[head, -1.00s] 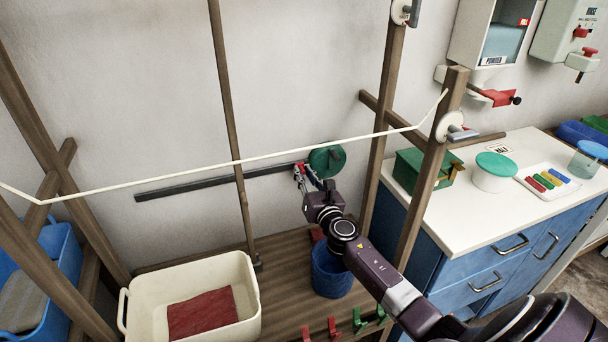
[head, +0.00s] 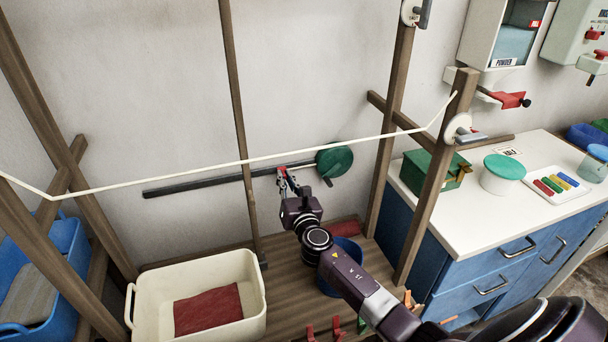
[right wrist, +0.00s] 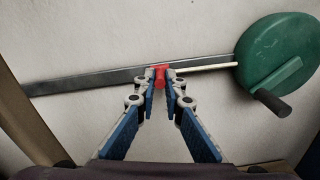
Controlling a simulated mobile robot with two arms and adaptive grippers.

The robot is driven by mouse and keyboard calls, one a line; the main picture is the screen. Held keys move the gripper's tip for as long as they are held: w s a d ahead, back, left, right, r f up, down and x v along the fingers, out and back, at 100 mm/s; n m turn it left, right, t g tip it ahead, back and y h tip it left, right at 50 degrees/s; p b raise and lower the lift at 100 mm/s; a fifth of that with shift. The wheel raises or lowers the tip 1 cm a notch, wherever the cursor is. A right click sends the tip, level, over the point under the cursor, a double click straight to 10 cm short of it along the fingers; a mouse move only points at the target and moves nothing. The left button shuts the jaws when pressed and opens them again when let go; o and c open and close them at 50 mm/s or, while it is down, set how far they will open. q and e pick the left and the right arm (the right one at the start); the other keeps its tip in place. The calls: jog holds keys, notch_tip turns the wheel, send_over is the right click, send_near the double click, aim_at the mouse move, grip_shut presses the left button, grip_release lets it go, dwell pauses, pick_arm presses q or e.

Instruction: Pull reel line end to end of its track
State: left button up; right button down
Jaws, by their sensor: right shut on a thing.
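The green reel (head: 334,161) is on the back wall, with a dark crank handle; it also shows at the right of the right wrist view (right wrist: 280,55). A dark straight track (head: 200,185) runs left from it along the wall. A pale line (right wrist: 205,69) comes out of the reel to a red line end (right wrist: 160,75) on the track. My right gripper (head: 284,176) is shut on the red line end, a short way left of the reel. In the right wrist view its fingertips (right wrist: 161,84) meet at the red piece. My left gripper is not in view.
A thin wooden post (head: 240,120) stands in front of the track, left of my right gripper. A white cord (head: 260,160) crosses the frame in front. A cream basin (head: 250,300) and a blue bucket (head: 347,250) stand below.

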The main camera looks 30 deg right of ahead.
jog(key=shift+w+a, duration=0.2)
jog(key=shift+a, duration=0.75)
jog(key=c, duration=2.3)
grip_release()
jog(key=v, duration=1.2)
jog(key=shift+d, duration=0.1)
